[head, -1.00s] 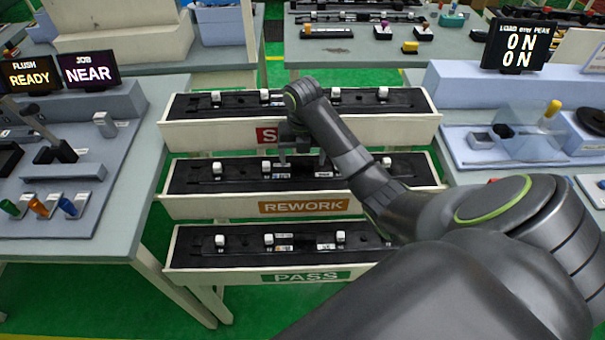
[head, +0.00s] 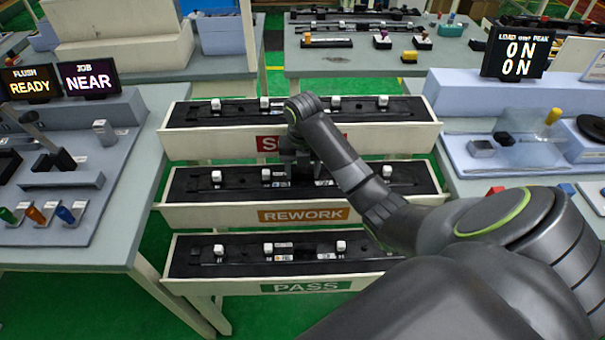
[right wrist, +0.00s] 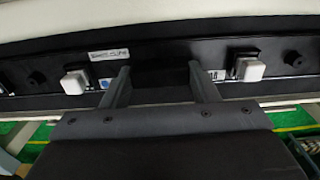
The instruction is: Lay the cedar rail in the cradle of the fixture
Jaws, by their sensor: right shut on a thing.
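A long black rail (head: 240,182) with white clips lies in the REWORK tray (head: 225,215), the middle of three. My right gripper (head: 302,178) reaches down over its middle and is shut on it. In the right wrist view the two fingers of my right gripper (right wrist: 160,78) straddle the dark rail, between two white clips (right wrist: 75,80). A small label on the rail is too blurred to read, so I cannot confirm that it is the cedar one. I cannot clearly pick out the fixture's cradle. My left gripper is out of view.
A tray with a red sign (head: 210,142) stands behind and the PASS tray (head: 225,284) in front, both holding black rails with white clips. The left bench (head: 110,235) carries levers and READY and NEAR displays.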

